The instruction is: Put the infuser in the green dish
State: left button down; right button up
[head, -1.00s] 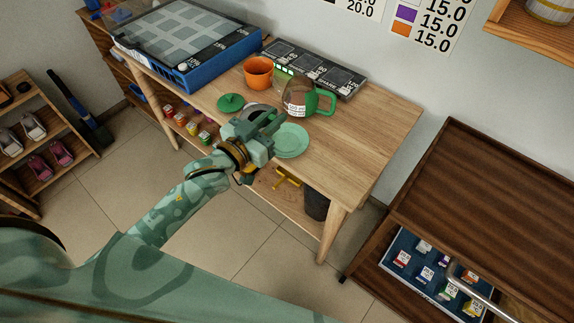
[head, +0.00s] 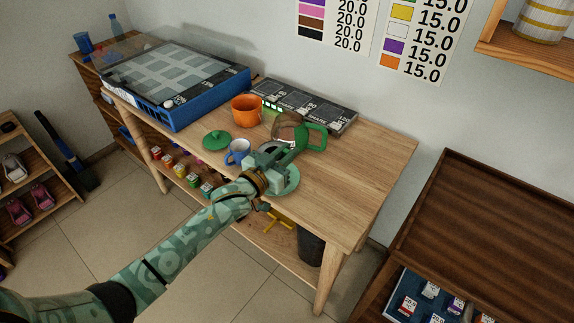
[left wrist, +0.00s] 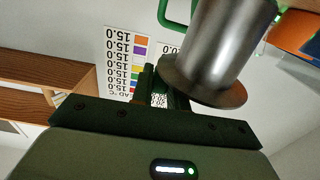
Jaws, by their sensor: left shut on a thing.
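The infuser is a grey metal cylinder with a wide brownish flange; it fills the upper right of the left wrist view (left wrist: 220,50). My left gripper (head: 275,158) is shut on it; in the head view the gripper and arm hide most of the infuser. The green dish (head: 292,181) is a pale green saucer on the wooden table, partly hidden behind my left gripper, which is above it. I cannot tell the height of the gap. A glass teapot (head: 288,127) with a green handle stands just behind the gripper. My right gripper is not in view.
A green lid (head: 216,140), a blue-and-white mug (head: 238,151) and an orange cup (head: 246,109) stand left of the gripper. Black scales (head: 322,112) lie behind the teapot. A blue-framed tray case (head: 178,85) fills the table's left. The table's right (head: 365,165) is clear.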

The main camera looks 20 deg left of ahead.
pick_arm(q)
notch_tip(320, 180, down, 4)
jog(key=shift+w+r+b, duration=0.15)
jog(key=shift+b, duration=0.65)
jog(key=shift+r, duration=0.15)
jog(key=c, duration=1.4)
grip_release()
jog(key=shift+o, duration=0.2)
jog(key=p+v, duration=0.3)
jog(key=v, duration=0.9)
